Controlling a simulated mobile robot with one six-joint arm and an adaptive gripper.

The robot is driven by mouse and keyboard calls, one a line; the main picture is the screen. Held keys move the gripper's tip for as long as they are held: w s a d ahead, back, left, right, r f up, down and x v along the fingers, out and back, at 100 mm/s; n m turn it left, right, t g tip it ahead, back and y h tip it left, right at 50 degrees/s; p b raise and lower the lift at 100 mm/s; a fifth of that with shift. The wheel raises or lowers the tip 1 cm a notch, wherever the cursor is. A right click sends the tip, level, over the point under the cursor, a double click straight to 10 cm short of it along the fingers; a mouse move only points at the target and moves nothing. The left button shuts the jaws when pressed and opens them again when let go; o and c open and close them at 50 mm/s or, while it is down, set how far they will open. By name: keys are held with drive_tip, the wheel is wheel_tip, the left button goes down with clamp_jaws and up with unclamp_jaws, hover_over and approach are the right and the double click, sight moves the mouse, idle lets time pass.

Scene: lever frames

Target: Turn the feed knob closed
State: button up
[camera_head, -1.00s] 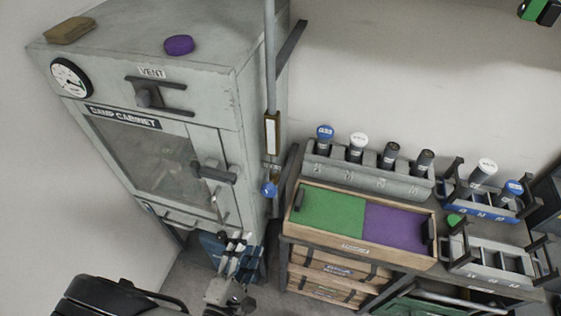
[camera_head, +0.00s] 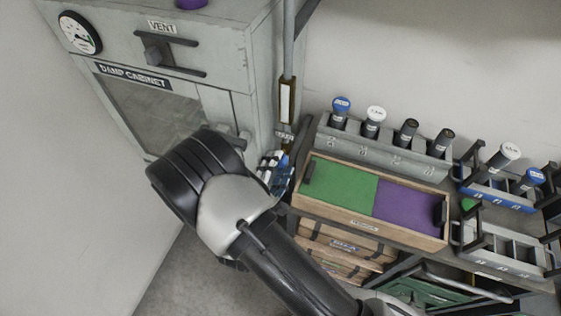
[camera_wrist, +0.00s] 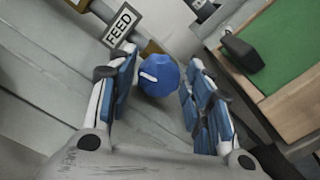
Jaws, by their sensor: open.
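The blue feed knob (camera_wrist: 159,78) shows in the wrist view, with a short white mark on its left side. A FEED label (camera_wrist: 120,27) sits just above and left of it. My gripper (camera_wrist: 162,64) is open, with one blue-padded finger on each side of the knob. A gap shows between the knob and each finger; how far the fingertips reach along it I cannot tell. In the head view my gripper (camera_head: 275,172) is at the cabinet's right side, below the pipe (camera_head: 288,60), and mostly hides the knob.
The grey damp cabinet (camera_head: 225,60) stands behind my arm, its door handle partly covered. Right of the gripper, close by, is a wooden tray (camera_head: 362,224) with green and purple halves. Racks with capped tubes (camera_head: 385,153) stand behind it.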

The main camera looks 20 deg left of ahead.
drive_tip(key=shift+w, duration=1.15)
drive_tip(key=shift+c, duration=0.4)
